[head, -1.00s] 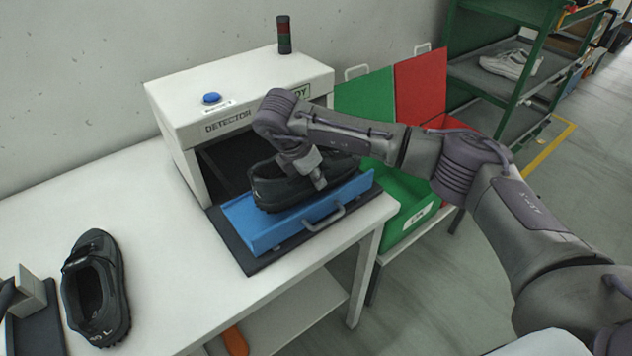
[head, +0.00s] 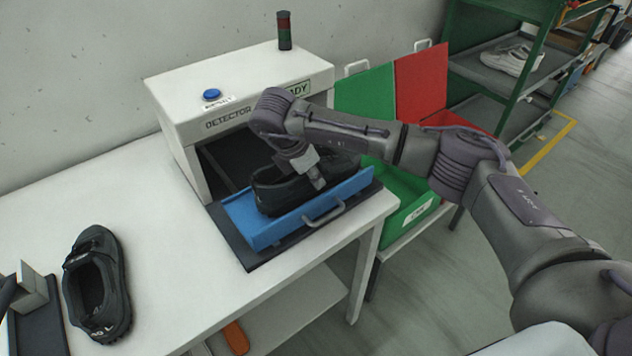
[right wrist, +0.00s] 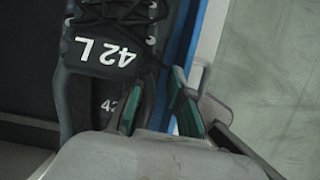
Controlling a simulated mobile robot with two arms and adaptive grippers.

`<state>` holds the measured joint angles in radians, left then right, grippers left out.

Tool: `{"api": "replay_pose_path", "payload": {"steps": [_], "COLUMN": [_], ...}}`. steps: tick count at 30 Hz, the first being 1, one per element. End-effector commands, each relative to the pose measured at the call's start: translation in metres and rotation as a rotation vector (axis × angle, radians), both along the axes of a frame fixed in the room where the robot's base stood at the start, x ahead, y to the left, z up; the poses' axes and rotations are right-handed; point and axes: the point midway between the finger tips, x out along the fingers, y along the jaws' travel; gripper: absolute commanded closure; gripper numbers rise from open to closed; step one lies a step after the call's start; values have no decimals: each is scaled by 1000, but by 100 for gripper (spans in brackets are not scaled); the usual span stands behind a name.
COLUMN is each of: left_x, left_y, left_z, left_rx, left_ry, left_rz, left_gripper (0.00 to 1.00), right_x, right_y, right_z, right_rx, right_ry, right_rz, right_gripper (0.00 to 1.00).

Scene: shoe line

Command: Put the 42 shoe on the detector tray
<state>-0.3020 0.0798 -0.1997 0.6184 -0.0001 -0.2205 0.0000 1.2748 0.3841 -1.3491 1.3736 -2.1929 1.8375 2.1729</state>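The black shoe (head: 278,192) sits in the blue detector tray (head: 253,232) before the detector opening. In the right wrist view its tongue (right wrist: 103,52) reads "42 L". My right gripper (head: 316,177) is at the shoe's collar. In the right wrist view the green-padded fingers of the gripper (right wrist: 157,110) are apart, one inside the shoe opening and one outside, with the near side wall between them. A gap shows between wall and outer finger.
A second black shoe (head: 96,288) lies on the white table (head: 160,240) at left. The detector (head: 240,88) stands behind the tray and its label reads READY. Green (head: 395,190) and red (head: 422,82) bins and a rack (head: 500,75) stand right.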

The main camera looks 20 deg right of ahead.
Motion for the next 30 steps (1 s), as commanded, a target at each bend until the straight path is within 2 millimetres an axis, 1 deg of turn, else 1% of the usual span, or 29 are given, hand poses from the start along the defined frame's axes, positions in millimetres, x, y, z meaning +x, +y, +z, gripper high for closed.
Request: {"api": "replay_pose_path", "payload": {"steps": [1, 6, 9, 11, 12, 15, 18, 30], "left_x": [1, 3, 3, 3, 3, 4, 4, 4], "left_y": [0, 0, 0, 0, 0, 0, -1, -1], "left_z": [-6, -18, -22, -25, -22, -21, -21, -21], "left_rx": [0, -1, -1, -1, -1, -1, -1, -1], "left_ry": [-1, -4, -5, -5, -5, -6, -6, -6], "left_rz": [0, 1, 1, 1, 1, 1, 1, 0], "left_gripper": [60, 60, 60, 60, 60, 60, 60, 60], "right_x": [0, -5, -8, -10, -10, -12, -13, -13], "right_y": [5, 19, 25, 29, 31, 34, 35, 36], "right_z": [7, 42, 60, 69, 77, 86, 90, 90], "right_rx": [2, 1, 1, 1, 0, -1, 0, 1], "right_ry": [-5, -5, -4, -3, -4, -2, 0, 1], "right_rz": [3, 5, 3, 3, 4, 4, 2, 2], "right_gripper": [80, 80, 80, 80, 80, 80, 80, 80]}}
